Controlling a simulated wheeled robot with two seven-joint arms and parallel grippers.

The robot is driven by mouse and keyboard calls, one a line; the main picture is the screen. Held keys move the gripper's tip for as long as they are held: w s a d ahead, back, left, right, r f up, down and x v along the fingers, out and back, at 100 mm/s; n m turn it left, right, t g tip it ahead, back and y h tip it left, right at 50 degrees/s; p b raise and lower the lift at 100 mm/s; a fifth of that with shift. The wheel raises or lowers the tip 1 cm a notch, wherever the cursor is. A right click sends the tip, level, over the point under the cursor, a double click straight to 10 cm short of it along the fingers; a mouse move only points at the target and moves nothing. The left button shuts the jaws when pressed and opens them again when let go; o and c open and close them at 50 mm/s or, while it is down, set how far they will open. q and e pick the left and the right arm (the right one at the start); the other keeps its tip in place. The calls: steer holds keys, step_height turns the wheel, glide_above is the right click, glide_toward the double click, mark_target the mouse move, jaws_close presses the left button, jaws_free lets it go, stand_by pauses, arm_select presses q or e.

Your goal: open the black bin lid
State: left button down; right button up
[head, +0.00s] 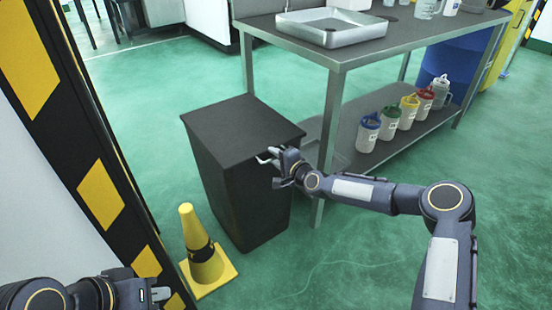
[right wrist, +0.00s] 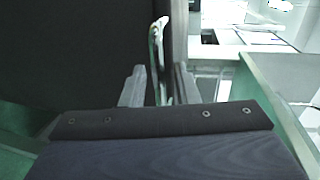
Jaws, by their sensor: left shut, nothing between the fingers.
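The black bin (head: 240,190) stands upright on the green floor. Its flat black lid (head: 240,122) lies shut on top. My right gripper (head: 266,157) is at the lid's front edge, near its right corner. In the right wrist view its two grey fingers (right wrist: 160,88) are apart, against the bin's dark surface (right wrist: 80,50). A thin pale strip (right wrist: 157,50) shows between them; I cannot tell what it is, nor whether the fingers touch the lid. My left gripper (head: 140,291) is shut and empty at the lower left, away from the bin.
A yellow and black cone (head: 205,265) stands just left of the bin. A metal table (head: 400,35) with a tray (head: 330,30) is close behind and right. Several jugs (head: 390,125) stand on its lower shelf. A striped black and yellow post (head: 100,195) is at the left.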

jaws_close()
steer(key=shift+r, duration=0.1)
